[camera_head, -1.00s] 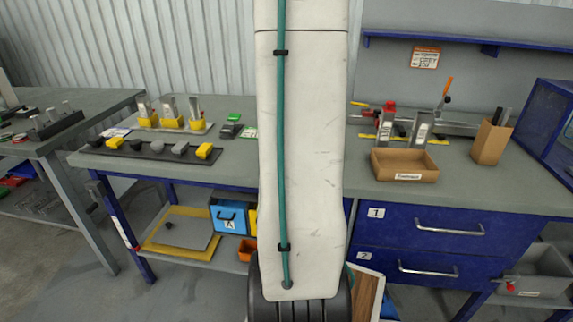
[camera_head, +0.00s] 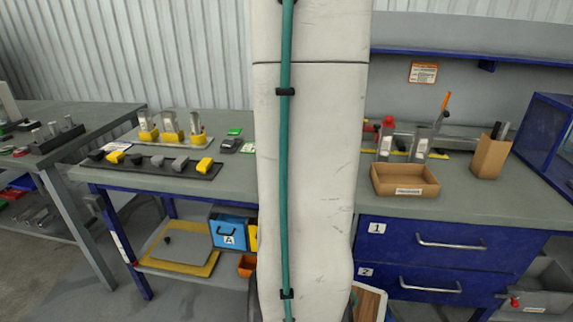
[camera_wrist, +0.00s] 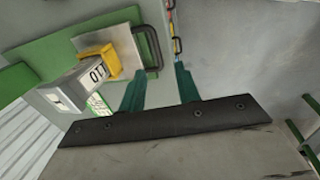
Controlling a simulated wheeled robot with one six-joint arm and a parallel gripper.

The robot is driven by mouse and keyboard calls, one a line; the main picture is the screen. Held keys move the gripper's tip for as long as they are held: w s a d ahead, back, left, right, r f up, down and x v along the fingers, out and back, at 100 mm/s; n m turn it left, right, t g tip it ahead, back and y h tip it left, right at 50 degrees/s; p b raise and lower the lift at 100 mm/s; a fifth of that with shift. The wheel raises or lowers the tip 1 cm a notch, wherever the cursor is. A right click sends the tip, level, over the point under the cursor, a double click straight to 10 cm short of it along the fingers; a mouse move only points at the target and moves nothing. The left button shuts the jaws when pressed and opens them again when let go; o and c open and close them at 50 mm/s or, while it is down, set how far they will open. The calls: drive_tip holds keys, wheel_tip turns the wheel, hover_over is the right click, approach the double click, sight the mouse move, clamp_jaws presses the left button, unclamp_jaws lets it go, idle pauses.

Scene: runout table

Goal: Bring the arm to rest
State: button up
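My arm's pale link with its teal hose fills the middle of the head view from top to bottom. My gripper is not visible in the head view. In the wrist view my gripper (camera_wrist: 160,84) shows two teal fingers, apart, with nothing between them.
The workbench (camera_head: 300,205) carries a dark strip of blocks (camera_head: 150,165), yellow-based holders (camera_head: 172,138), a cardboard tray (camera_head: 405,192) and a brown holder (camera_head: 490,155). A blue-framed cabinet (camera_head: 545,120) stands at right. Part of the bench is hidden behind my arm.

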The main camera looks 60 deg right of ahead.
idle(0.5)
drive_tip(key=a+r+m, duration=0.1)
drive_tip(key=a+r, duration=0.1)
drive_tip(key=a, duration=1.1)
drive_tip(key=a+r+m+y, duration=0.1)
drive_tip(key=a+r, duration=0.2)
drive_tip(key=a, duration=1)
drive_tip(key=s+a+r+m+y, duration=0.1)
drive_tip(key=a+r, duration=0.2)
drive_tip(key=a, duration=1)
drive_tip(key=shift+r+t, duration=0.2)
drive_tip(key=shift+t, duration=0.2)
drive_tip(key=shift+s+d, duration=0.1)
